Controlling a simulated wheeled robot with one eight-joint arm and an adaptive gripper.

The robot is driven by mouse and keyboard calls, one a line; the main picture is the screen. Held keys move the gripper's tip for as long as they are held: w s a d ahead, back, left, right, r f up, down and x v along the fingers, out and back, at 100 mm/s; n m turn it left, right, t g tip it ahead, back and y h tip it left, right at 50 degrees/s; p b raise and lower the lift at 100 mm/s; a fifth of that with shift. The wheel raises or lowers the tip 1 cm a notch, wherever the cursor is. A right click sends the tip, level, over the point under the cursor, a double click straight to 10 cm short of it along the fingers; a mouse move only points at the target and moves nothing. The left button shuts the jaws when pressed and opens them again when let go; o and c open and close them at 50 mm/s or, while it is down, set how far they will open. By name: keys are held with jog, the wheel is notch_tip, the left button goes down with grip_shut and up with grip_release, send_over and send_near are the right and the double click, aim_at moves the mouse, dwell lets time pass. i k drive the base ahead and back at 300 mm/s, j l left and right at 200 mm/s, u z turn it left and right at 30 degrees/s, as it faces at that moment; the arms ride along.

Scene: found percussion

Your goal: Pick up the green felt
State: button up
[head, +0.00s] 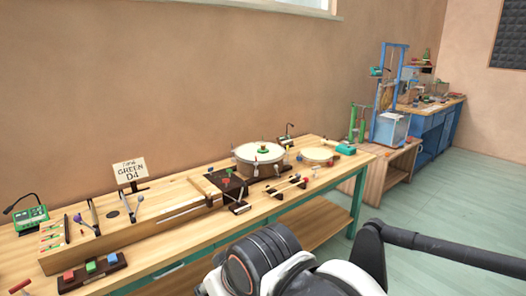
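The holder lies near the front left edge of the workbench (160,256). Another small green piece (262,150) sits on top of the round drum further right. My arm shows at the lower right, but I cannot make out the fingers of my gripper.
Behind the holder lies a long wooden box (150,232) with mallets and rods. A sign (130,171) reads "tune GREEN D4". A green meter (31,219) stands at the far left. The drum (259,156) and a tambourine-like disc (317,155) stand to the right. The floor at right is clear.

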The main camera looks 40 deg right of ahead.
aim_at(262, 150)
jog(key=i+l, duration=0.2)
jog(key=l, duration=0.15)
jog(key=i+l+u, duration=0.1)
jog(key=i+l, duration=0.25)
jog(key=l, duration=0.3)
jog(key=u, duration=0.05)
